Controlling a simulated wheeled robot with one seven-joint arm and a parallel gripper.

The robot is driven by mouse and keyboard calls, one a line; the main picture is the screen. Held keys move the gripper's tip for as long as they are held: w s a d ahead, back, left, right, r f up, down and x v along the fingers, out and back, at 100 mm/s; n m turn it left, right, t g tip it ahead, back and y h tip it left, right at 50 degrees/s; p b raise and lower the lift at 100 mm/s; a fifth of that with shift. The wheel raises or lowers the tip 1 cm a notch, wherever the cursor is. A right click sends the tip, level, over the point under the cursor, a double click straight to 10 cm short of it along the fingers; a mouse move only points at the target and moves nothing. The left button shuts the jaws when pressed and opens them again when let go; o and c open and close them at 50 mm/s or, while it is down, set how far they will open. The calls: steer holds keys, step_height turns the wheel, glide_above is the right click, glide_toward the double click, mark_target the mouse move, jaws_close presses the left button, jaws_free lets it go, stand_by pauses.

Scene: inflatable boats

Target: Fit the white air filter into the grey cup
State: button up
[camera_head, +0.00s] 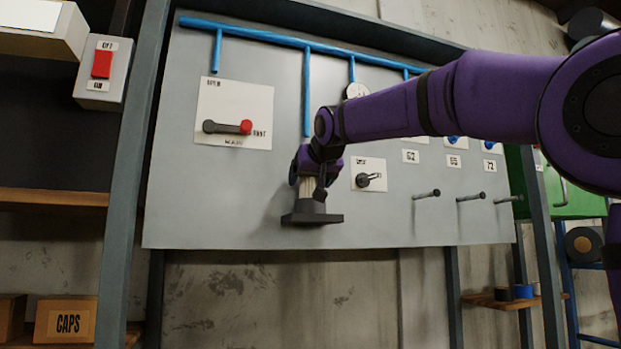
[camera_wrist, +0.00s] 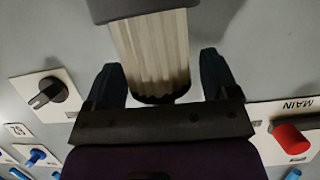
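The white pleated air filter (camera_wrist: 152,52) stands upright in the wrist view, with a dark rim at its end nearest my gripper; a pale part of it (camera_head: 307,188) shows in the head view. Its far end meets the grey cup (camera_wrist: 148,10), which is the dark grey piece with a wide base on the panel in the head view (camera_head: 312,218). How deep the filter sits in the cup is hidden. My gripper (camera_wrist: 162,82) is above the cup, its two dark fingers on either side of the filter's near end. Gaps show between the fingers and the filter.
The grey wall panel (camera_head: 245,190) carries a red-ended MAIN lever (camera_head: 228,127) to the left and a small black knob (camera_head: 370,180) close on the right. Blue pipes (camera_head: 307,90) run above. Several pegs (camera_head: 470,197) stick out farther right. The panel below the lever is clear.

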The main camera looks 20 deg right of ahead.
steer(key=shift+s+r, duration=0.1)
steer(key=shift+r, duration=0.35)
steer(key=v, duration=1.1)
steer(key=shift+s, duration=0.35)
steer(key=shift+r, duration=0.1)
steer(key=s+d+f+g, duration=0.2)
steer(key=s+f, duration=0.6)
steer(key=f, duration=0.6)
steer(key=s+d+f+g, duration=0.2)
steer(key=s+f, duration=0.7)
steer(key=f, duration=0.5)
steer(key=s+d+f+g, duration=0.3)
steer(key=s+f, duration=0.6)
steer(key=f, duration=0.5)
steer(key=shift+s+f+g, duration=0.2)
steer(key=shift+s+g, duration=0.05)
steer(key=shift+g, duration=0.45)
